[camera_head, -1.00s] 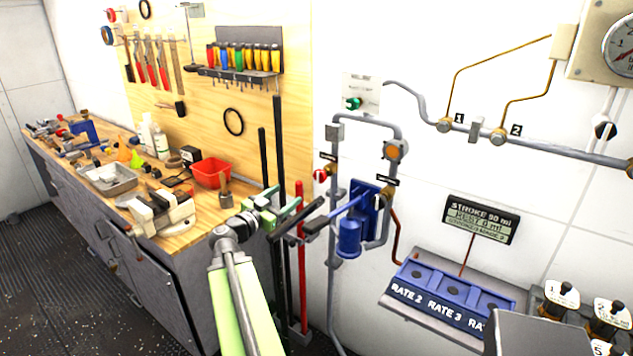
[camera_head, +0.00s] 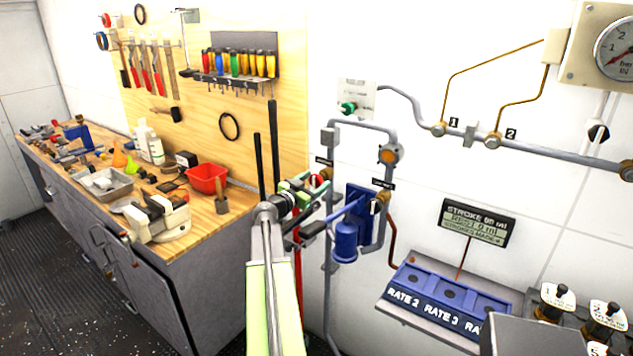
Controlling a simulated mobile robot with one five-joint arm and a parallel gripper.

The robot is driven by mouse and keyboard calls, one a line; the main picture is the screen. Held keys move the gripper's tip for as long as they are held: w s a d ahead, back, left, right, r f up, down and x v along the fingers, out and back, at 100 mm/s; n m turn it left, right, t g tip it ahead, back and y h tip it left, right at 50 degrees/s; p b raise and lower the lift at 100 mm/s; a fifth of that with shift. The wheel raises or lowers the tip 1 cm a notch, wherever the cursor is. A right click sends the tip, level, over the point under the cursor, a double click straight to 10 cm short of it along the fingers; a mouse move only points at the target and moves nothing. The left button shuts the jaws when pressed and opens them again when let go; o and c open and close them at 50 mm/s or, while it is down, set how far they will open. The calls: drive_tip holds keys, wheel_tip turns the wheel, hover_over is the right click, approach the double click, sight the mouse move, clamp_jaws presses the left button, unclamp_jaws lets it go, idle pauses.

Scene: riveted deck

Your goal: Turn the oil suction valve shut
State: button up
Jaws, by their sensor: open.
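A small red valve knob (camera_head: 317,181) sits on the left pipe of the pipework, under a small black label too small to read. A second valve with a black and white handle (camera_head: 375,206) sits on the right pipe, under another unreadable label. I cannot tell from the labels which is the oil suction valve. My gripper (camera_head: 321,193) is open at the end of my pale green arm. Its fingers are in front of the left pipe and overlap the red knob in the picture. I cannot tell whether they touch it. The knob is partly hidden.
A blue hand pump (camera_head: 346,240) with a lever stands just right of my gripper. A green knob (camera_head: 348,108) is on a wall plate above. A workbench (camera_head: 190,222) with tools stands left. A blue rate panel (camera_head: 448,298) and a display (camera_head: 479,222) are right.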

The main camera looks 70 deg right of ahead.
drive_tip(key=shift+s+d, duration=0.1)
drive_tip(key=shift+d, duration=0.4)
drive_tip(key=c, duration=1.4)
